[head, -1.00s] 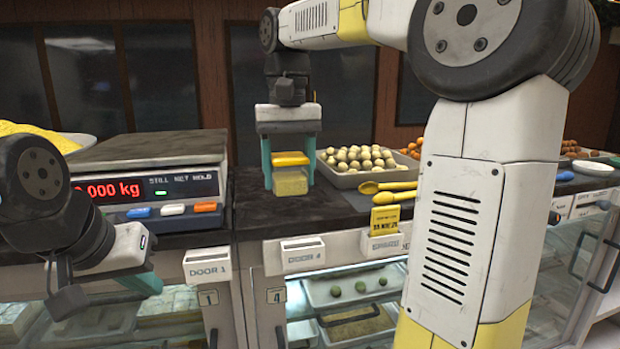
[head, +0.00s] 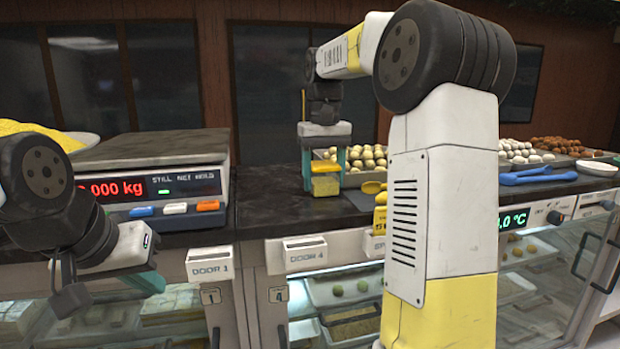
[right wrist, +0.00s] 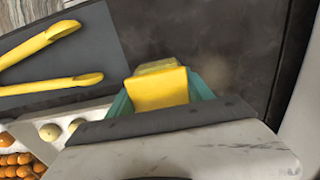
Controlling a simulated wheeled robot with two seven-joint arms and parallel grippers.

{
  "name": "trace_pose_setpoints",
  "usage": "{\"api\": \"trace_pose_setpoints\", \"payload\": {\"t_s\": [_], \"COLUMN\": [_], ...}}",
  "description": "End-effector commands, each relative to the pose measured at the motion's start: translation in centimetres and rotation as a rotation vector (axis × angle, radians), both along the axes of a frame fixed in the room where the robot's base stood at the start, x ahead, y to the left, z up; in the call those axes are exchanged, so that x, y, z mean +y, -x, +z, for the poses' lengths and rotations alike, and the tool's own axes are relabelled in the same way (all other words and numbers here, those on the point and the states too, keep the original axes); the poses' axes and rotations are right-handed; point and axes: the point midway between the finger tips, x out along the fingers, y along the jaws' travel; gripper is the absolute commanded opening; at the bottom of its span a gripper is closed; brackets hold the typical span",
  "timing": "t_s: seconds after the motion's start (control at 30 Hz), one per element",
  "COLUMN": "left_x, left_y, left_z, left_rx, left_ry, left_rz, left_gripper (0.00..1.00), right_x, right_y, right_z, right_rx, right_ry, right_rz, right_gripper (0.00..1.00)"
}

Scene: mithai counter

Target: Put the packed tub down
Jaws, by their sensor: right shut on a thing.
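The packed tub (head: 326,187) has a yellow lid and a pale yellowish body. My right gripper (head: 325,178) is shut on it, with a teal finger on each side, over the dark counter (head: 270,205) just left of the tray of pale round sweets. I cannot tell whether the tub's base touches the counter. In the right wrist view the tub's yellow lid (right wrist: 160,90) shows between the teal fingers (right wrist: 160,95). My left gripper (head: 148,280) hangs at the lower left, in front of the counter; its jaw gap is not clear.
A scale (head: 150,175) with a red display stands left of the tub. The sweets tray (head: 350,181) and yellow spoons (head: 373,187) on a dark mat (right wrist: 90,50) lie close to the tub. Bare counter lies between scale and tub. Glass-fronted cases are below.

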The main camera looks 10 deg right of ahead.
Motion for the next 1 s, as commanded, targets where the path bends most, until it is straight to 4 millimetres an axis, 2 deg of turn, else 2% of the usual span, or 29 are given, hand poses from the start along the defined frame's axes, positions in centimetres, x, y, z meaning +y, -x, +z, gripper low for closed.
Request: {"api": "trace_pose_setpoints", "payload": {"t_s": [0.3,0.33,0.4,0.43,0.77,0.87,1.0], "left_x": [0.0,0.0,0.0,0.0,0.0,0.0,0.0], "left_y": [0.0,0.0,0.0,0.0,0.0,0.0,0.0], "left_z": [0.0,0.0,0.0,0.0,0.0,0.0,0.0], "left_rx": [0.0,0.0,0.0,0.0,0.0,0.0,0.0], "left_ry": [0.0,0.0,0.0,0.0,0.0,0.0,0.0], "left_rz": [0.0,0.0,0.0,0.0,0.0,0.0,0.0], "left_gripper": [0.0,0.0,0.0,0.0,0.0,0.0,0.0], "right_x": [0.0,0.0,0.0,0.0,0.0,0.0,0.0], "right_y": [0.0,0.0,0.0,0.0,0.0,-0.1,-0.1], "right_z": [-0.3,-0.3,-0.2,-0.2,-0.1,0.8,3.3], "right_rx": [-0.001,-0.001,-0.001,-0.001,-0.001,-0.002,-0.006], "right_ry": [0.0,0.0,0.0,0.0,0.0,0.0,0.0], "right_rz": [0.0,0.0,0.0,0.0,0.0,0.0,0.0], "right_gripper": [0.18,0.65,0.79,0.81,0.81,0.81,0.81]}}
